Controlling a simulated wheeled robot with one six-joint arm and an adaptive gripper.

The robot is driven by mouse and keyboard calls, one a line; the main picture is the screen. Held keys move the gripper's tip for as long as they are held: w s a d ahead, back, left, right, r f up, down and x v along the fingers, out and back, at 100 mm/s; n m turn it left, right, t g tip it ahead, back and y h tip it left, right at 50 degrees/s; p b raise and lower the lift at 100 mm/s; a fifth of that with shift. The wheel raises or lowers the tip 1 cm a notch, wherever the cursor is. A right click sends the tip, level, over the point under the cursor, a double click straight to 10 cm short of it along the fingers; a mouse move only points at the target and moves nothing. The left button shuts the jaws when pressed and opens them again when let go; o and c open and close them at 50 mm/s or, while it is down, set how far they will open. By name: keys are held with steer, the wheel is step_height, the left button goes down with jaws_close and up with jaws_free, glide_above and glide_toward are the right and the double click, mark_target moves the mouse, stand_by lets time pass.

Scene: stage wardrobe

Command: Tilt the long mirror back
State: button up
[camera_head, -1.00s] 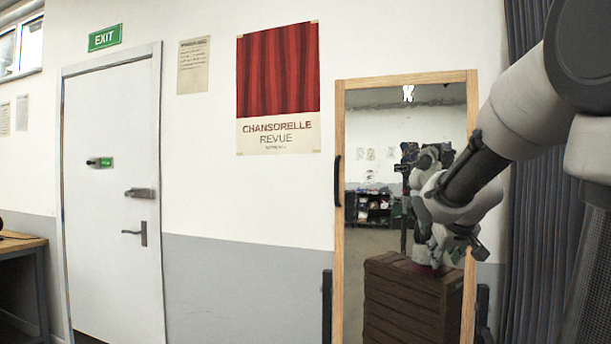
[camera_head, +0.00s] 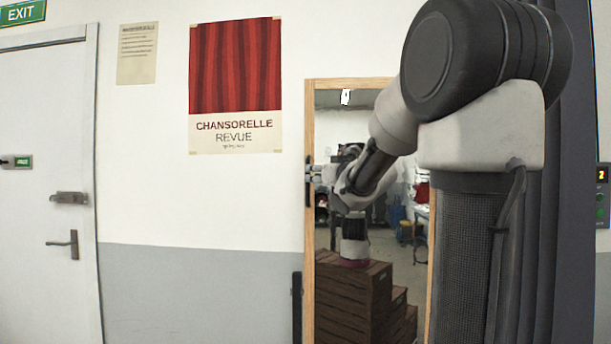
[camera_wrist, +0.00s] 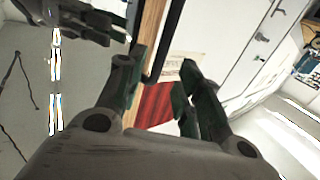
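The long mirror has a light wood frame (camera_head: 309,265) and stands against the wall, looking upright. A black bar handle (camera_head: 308,182) is on its left frame side. The wrist view shows the frame wood (camera_wrist: 150,28) and the handle (camera_wrist: 166,42) beyond my fingers. My gripper (camera_wrist: 160,68) is open, its fingers apart on either side of the handle's lower end; I cannot tell whether they touch it. In the head view my arm reaches left across the glass, and its end is hard to separate from its reflection. My arm covers the mirror's upper right.
A dark support post (camera_head: 297,305) stands at the mirror's left edge. A white door (camera_head: 45,180) is at far left, and a red poster (camera_head: 236,85) hangs between. Brown crates (camera_head: 345,300) show in the glass. A dark curtain (camera_head: 580,200) is at right.

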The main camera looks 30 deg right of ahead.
mark_target(309, 173)
steer(key=w, duration=0.6)
steer(key=shift+w, duration=0.3)
steer(key=shift+f, duration=0.1)
steer(key=shift+c, duration=0.3)
jaws_close()
